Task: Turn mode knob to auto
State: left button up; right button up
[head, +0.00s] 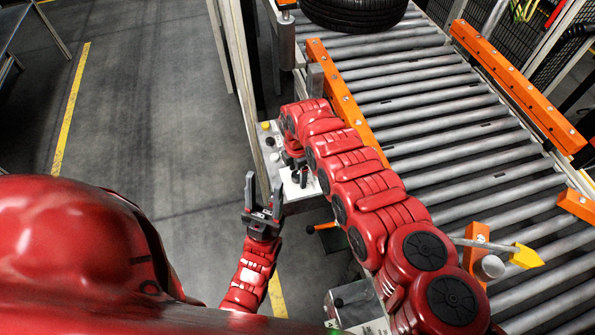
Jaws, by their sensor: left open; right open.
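A pale grey control panel (264,136) stands at the left side of the conveyor. It carries a yellow button (265,126), a dark round control (270,142) and a pale round control (275,157). I cannot tell which control is the mode knob or read its setting; my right arm covers part of the panel. My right gripper (300,178) points down over the panel's near end, its dark fingers apart. Whether it touches a control is unclear. My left gripper (263,190) is open and empty, fingers pointing up in the picture, left of the panel's near end.
The roller conveyor (430,120) runs along the right with orange side rails (515,85). A black tyre (355,12) lies on its far end. A yellow-tipped part (525,257) sticks out at lower right. An upright post (240,70) stands left of the panel.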

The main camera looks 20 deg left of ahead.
grip_shut()
dwell(0.4)
